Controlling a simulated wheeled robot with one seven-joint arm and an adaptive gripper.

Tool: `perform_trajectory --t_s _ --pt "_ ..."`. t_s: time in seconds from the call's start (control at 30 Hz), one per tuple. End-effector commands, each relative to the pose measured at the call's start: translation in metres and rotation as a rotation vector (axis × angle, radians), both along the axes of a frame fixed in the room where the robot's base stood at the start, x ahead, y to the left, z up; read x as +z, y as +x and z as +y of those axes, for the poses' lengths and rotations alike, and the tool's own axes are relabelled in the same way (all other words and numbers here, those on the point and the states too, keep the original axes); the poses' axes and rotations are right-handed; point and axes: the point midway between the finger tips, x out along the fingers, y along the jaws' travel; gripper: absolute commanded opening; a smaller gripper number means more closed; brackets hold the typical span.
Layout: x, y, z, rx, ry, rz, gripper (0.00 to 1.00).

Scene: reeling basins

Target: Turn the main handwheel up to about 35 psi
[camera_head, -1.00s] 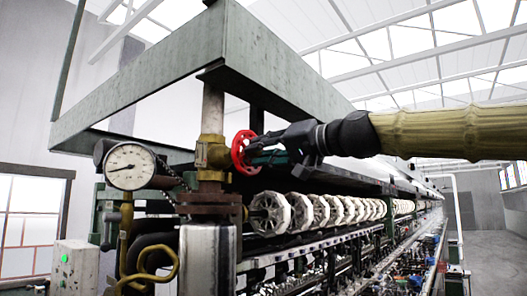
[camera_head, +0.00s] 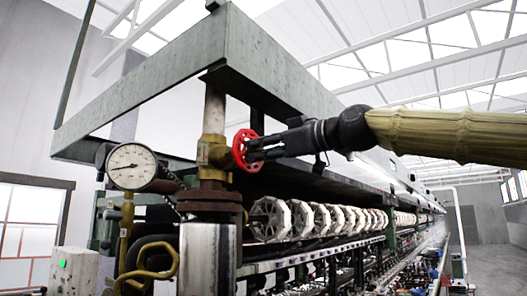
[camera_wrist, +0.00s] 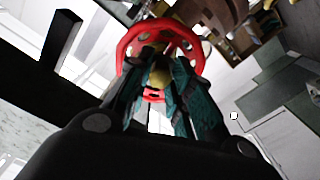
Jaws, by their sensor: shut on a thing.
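The red main handwheel (camera_head: 239,153) sits on a brass valve (camera_head: 211,152) on the vertical pipe. My gripper (camera_head: 257,150) reaches it from the right and is shut on it. In the wrist view the wheel's red rim (camera_wrist: 126,43) circles my gripper's teal fingers (camera_wrist: 160,66), which stand either side of the yellowish hub (camera_wrist: 161,77). The fingers cover part of the wheel. The round white pressure gauge (camera_head: 131,166) is left of the valve. Its needle points left and slightly down; its numbers are too small to read.
A green-grey steel frame (camera_head: 150,88) hangs above the valve. A row of pale reels (camera_head: 300,217) runs back below my arm. A flanged metal pipe (camera_head: 208,258) stands under the valve. A box with a green light (camera_head: 75,272) is at lower left. An aisle is open at far right.

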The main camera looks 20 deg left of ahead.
Motion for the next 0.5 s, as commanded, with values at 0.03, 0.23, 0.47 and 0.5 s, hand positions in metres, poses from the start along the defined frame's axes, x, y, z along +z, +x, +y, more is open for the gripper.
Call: perform_trajectory --t_s 0.03,0.23,0.47,0.5 --pt "0.0 0.0002 0.0 0.001 -0.019 -0.052 0.0" --pt "0.0004 0.0003 0.0 0.001 -0.103 -0.279 0.0" --pt "0.0016 0.0004 -0.0004 0.001 -0.196 -0.539 0.0" --pt "0.0022 0.0002 -0.0004 0.001 -0.213 -0.585 0.0"
